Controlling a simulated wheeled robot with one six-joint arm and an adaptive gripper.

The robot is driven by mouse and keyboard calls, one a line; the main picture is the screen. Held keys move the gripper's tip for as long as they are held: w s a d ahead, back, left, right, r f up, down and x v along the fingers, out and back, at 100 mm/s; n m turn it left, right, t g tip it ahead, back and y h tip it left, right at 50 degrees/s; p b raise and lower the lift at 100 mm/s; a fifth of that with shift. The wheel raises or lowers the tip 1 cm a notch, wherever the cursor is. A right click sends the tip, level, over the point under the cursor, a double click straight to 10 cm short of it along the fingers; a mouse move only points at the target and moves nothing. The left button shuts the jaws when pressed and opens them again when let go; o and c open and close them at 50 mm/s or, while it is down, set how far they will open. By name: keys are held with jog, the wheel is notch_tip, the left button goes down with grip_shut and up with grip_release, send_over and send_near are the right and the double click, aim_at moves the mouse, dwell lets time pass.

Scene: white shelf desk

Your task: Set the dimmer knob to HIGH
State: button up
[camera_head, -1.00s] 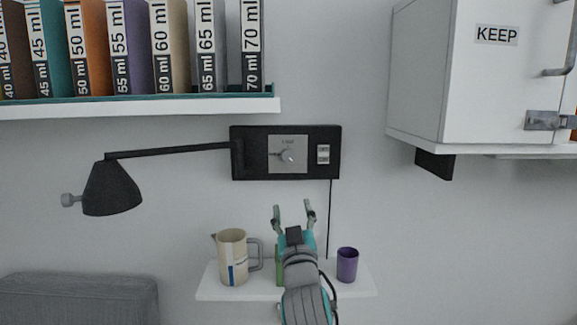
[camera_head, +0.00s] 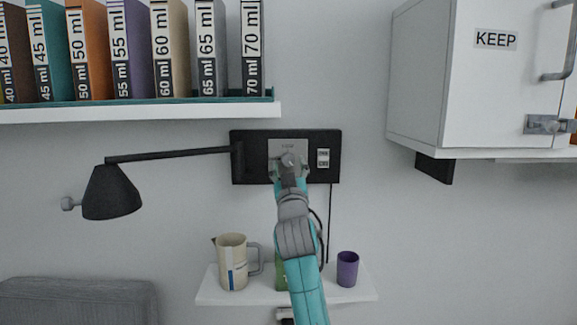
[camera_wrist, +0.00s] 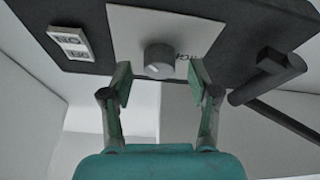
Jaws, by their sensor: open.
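The dimmer knob (camera_wrist: 159,61) is a round grey knob on a light square plate (camera_wrist: 205,35) in the wrist view. The plate sits on a black wall panel (camera_head: 256,172). My gripper (camera_wrist: 160,88) is open, with one finger to each side of the knob and slightly short of it; I cannot tell whether either finger touches it. In the head view my gripper (camera_head: 290,168) covers the lower part of the plate and most of the knob. Small lettering shows beside the knob in the wrist view, partly hidden; the knob's setting cannot be read.
A labelled switch (camera_head: 323,158) sits right of the plate. A black lamp (camera_head: 112,192) reaches left from the panel. Below, a small shelf (camera_head: 212,294) holds a jug (camera_head: 232,262), a green item and a purple cup (camera_head: 347,269). A white cabinet (camera_head: 420,75) hangs at right.

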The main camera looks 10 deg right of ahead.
jog(key=shift+w+d+r, duration=0.1)
jog(key=shift+w+r, duration=0.05)
jog(key=shift+w, duration=0.3)
jog(key=c, duration=1.2)
jog(key=shift+o, duration=0.2)
